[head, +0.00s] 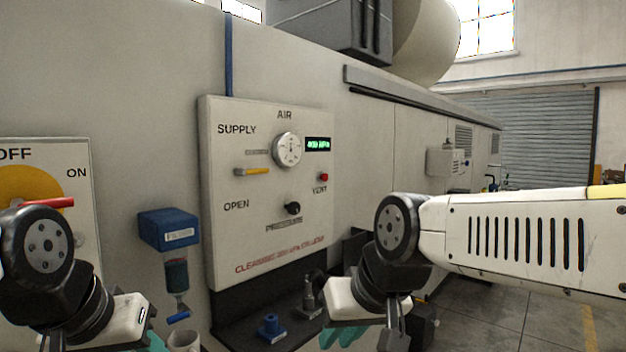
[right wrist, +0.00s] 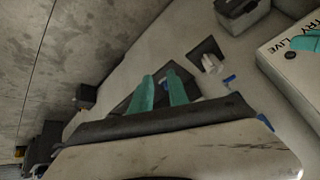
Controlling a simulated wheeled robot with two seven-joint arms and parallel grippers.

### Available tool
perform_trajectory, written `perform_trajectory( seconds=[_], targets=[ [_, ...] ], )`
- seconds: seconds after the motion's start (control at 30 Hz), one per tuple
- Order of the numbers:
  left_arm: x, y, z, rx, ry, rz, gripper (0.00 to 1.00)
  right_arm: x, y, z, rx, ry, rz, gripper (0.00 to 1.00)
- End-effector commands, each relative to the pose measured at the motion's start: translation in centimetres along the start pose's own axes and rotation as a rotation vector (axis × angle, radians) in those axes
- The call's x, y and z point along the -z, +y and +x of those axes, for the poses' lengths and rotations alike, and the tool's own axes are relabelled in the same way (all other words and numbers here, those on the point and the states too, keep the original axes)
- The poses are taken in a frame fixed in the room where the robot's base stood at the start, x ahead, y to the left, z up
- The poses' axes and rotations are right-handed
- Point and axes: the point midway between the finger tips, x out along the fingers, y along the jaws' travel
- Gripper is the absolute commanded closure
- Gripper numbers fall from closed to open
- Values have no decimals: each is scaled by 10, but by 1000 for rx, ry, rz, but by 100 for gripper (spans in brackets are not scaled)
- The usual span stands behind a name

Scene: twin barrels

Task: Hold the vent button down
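The vent button is a small red button (head: 323,177) above the VENT label, on the right side of the white air panel (head: 222,190). Nothing touches it. My right gripper (head: 343,338) is low in the head view, below the panel and well beneath the button, its teal fingertips pointing down. In the right wrist view, my right gripper's two teal fingers (right wrist: 162,88) stand apart with nothing between them. My left gripper (head: 155,343) is at the bottom left, mostly hidden and cut off by the frame, so its opening cannot be told.
A blue-topped filter unit (head: 168,229) hangs to the left. Blue and grey fittings (head: 270,327) stand on the dark shelf below.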

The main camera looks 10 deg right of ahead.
Motion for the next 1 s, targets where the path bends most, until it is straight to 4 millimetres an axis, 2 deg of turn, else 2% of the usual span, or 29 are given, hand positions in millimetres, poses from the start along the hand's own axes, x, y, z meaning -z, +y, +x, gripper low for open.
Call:
perform_trajectory(
  seconds=[0.03,0.1,1.0],
  targets=[
    [0,0,0,0,0,0,64,0,0,0,0,0,0,92],
    [0,0,0,0,0,0,64,0,0,0,0,0,0,100],
    [0,0,0,0,0,0,64,0,0,0,0,0,0,100]
  ],
)
